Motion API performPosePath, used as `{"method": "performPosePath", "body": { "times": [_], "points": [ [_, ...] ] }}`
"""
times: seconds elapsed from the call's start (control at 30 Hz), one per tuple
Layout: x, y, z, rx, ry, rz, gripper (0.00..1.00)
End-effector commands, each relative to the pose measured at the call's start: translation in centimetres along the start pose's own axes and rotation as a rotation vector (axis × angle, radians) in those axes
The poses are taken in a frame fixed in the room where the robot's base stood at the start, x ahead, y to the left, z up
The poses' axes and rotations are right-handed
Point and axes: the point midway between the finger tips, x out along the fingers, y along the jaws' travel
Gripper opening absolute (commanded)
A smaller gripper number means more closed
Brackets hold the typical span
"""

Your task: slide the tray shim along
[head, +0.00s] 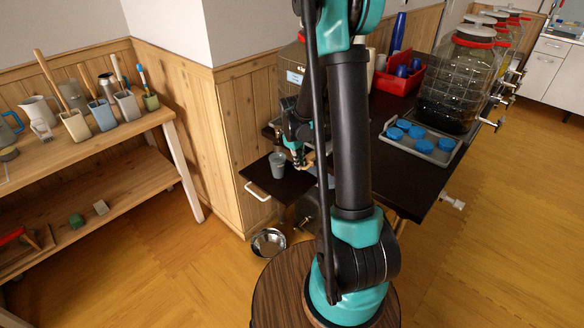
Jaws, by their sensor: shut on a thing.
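My gripper (304,158) is small in the head view, at the jar stand's left end, just right of a grey cup (277,166). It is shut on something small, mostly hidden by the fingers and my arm. A pale tan piece shows at the fingertips, but I cannot tell for sure that it is the tray shim. The cup stands upright on a low dark shelf (262,173) with a white handle. A grey tray (447,158) holding several blue lids (418,132) lies on the dark counter to the right. No shim shows clearly beside it.
Large tapped jars (458,80) stand on the counter (412,182), their taps jutting over its right edge. A red bin (398,80) is behind. A steel bowl (268,242) sits on the floor below the shelf. A wooden shelf unit (100,150) stands left.

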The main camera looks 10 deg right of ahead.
Motion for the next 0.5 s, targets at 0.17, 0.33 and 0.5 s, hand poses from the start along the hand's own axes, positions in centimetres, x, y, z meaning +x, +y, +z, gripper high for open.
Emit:
{"method": "performPosePath", "body": {
  "times": [0.17,0.33,0.5],
  "points": [
    [0.2,1.7,0.0,0.001,0.001,0.002,0.00],
    [0.2,1.8,0.0,0.001,0.001,0.005,0.00],
    [0.2,1.9,0.0,0.001,0.001,0.006,0.21]
  ]
}}
